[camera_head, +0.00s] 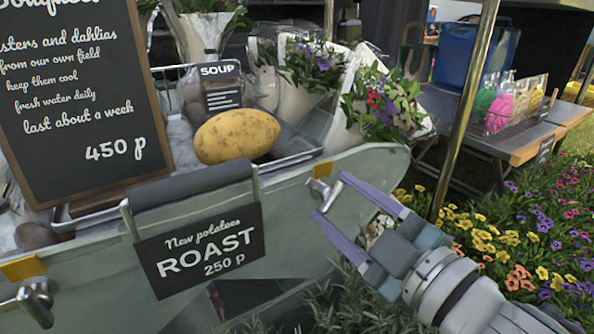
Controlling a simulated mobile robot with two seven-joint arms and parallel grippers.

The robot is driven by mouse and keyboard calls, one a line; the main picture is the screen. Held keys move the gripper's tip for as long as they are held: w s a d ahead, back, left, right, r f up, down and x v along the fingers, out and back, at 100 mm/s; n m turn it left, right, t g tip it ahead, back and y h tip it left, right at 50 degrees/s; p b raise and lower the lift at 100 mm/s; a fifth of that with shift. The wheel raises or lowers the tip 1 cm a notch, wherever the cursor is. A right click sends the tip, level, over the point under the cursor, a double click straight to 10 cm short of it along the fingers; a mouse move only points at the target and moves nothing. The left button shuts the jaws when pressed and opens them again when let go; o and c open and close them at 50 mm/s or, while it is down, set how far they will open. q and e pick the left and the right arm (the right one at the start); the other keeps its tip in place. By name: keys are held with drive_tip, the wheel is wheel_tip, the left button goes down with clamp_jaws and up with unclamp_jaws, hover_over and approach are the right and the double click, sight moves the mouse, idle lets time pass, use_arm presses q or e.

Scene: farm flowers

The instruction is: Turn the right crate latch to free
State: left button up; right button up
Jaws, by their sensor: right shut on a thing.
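The right crate latch (319,188) is a small metal piece on the grey-green crate front (290,215), just below an orange-yellow patch (322,169). My right gripper (329,196) comes in from the lower right, its two purple-edged fingers on either side of the latch, and it is shut on it. The fingers partly hide the latch, so its exact angle is hard to tell. The left crate latch (36,300) is a metal handle at the lower left, below another orange-yellow patch (22,268). My left gripper is not in view.
A potato sign (205,250) hangs on the crate front, left of my gripper. A large potato (237,135), a soup sign (221,88), wrapped bouquets (380,105) and a chalkboard (80,95) stand above. A metal pole (467,110) rises at right, with flowers (500,240) below.

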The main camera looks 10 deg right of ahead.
drive_tip(key=n, duration=0.3)
drive_tip(key=shift+f+n, duration=0.1)
drive_tip(key=shift+n, duration=0.2)
drive_tip(key=shift+f+n+b, duration=0.1)
drive_tip(key=shift+n+b, duration=0.4)
drive_tip(key=shift+n, duration=1.8)
drive_tip(key=o, duration=1.4)
drive_tip(key=shift+c, duration=0.2)
